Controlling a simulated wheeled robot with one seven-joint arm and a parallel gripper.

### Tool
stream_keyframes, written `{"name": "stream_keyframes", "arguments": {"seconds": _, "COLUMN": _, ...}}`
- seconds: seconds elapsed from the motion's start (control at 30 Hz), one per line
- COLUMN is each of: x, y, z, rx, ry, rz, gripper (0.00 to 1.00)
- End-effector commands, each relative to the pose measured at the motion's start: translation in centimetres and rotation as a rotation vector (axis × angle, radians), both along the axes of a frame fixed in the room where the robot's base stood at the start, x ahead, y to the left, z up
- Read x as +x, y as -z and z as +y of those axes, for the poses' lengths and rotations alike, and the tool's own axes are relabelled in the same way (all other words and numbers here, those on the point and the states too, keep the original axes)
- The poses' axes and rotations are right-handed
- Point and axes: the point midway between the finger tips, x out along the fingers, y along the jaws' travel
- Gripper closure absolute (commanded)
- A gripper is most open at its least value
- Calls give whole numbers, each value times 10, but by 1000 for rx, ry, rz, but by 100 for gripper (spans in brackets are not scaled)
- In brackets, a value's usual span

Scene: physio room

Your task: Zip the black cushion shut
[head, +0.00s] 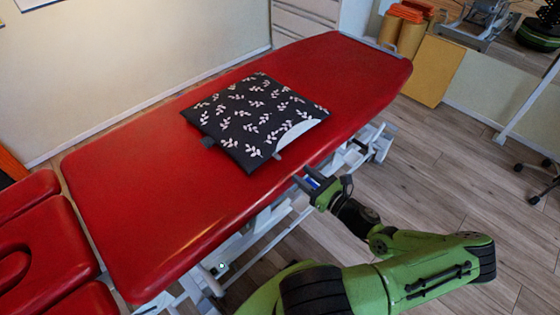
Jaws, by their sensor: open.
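The black cushion (248,112) with a pale leaf pattern lies flat on the red treatment table. Its edge nearest me gapes on the right side, and a white inner (300,133) shows there. I cannot make out the zip's slider for sure. My gripper (307,182) is open and empty at the table's near edge, apart from the cushion, to the right of and below its near corner.
The red table (150,215) is bare around the cushion. Its raised end sections (45,240) are at the lower left. The wooden floor (450,170) on the right is mostly clear.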

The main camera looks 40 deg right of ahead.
Motion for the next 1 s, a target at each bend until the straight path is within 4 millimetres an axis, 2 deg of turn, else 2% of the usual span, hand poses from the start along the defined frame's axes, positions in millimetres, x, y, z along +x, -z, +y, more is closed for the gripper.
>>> {"name": "stream_keyframes", "arguments": {"seconds": 0.2, "x": 56, "y": 3, "z": 3, "rx": -2, "ry": -5, "rz": -1, "gripper": 60}}
{"name": "stream_keyframes", "arguments": {"seconds": 0.33, "x": 82, "y": 3, "z": 4, "rx": -3, "ry": -4, "rz": 1, "gripper": 60}}
{"name": "stream_keyframes", "arguments": {"seconds": 0.5, "x": 97, "y": 2, "z": 4, "rx": -1, "ry": -2, "rz": 2, "gripper": 60}}
{"name": "stream_keyframes", "arguments": {"seconds": 0.73, "x": 98, "y": 1, "z": 4, "rx": -1, "ry": -2, "rz": 3, "gripper": 60}}
{"name": "stream_keyframes", "arguments": {"seconds": 1.0, "x": 97, "y": 1, "z": 4, "rx": -2, "ry": -2, "rz": 3, "gripper": 99}}
